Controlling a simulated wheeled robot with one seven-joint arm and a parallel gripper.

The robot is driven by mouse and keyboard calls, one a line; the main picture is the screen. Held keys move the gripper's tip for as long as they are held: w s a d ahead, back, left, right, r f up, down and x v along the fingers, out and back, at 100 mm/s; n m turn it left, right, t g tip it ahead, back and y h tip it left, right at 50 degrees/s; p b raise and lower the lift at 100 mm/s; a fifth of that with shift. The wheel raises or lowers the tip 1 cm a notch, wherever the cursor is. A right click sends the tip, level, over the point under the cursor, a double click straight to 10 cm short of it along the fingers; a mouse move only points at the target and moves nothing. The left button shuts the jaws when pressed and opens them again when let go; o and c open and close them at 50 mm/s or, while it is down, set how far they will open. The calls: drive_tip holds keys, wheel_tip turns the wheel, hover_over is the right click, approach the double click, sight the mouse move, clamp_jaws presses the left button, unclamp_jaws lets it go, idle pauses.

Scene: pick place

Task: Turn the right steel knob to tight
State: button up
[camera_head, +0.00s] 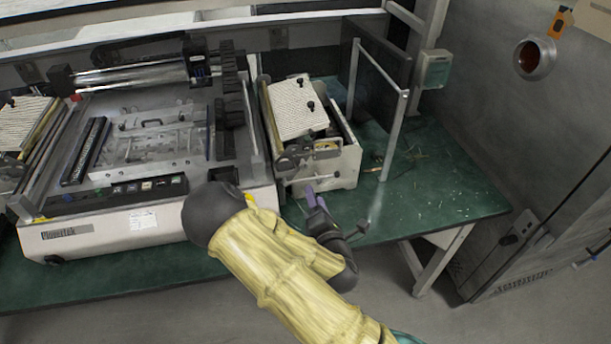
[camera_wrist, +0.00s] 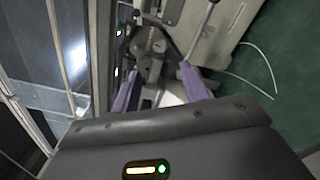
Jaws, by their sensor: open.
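A small cream machine (camera_head: 340,165) with a ribbed slanted plate stands on the green table. Steel and dark knob-like parts sit along its front upper edge, one at the left (camera_head: 287,163) and one steel part further right (camera_head: 327,150); I cannot tell for sure which is the right steel knob or how tight it is. My gripper (camera_head: 315,193), with purple fingers, is open just in front of this machine, below those parts. In the wrist view the fingers of my gripper (camera_wrist: 159,88) are spread, with grey metal parts (camera_wrist: 150,68) beyond and between them. Contact is not clear.
A larger machine labelled on its front (camera_head: 110,225) stands close on the left. A metal frame with a dark panel (camera_head: 392,135) rises at the right of the small machine. The green table (camera_head: 450,195) is mostly clear at the right, with thin pale wires or scraps.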

sight(305, 167)
drive_tip(key=p+x, duration=0.2)
drive_tip(key=x, duration=1)
drive_tip(key=shift+p, duration=0.4)
drive_tip(key=c, duration=0.9)
drive_tip(key=shift+c, duration=0.2)
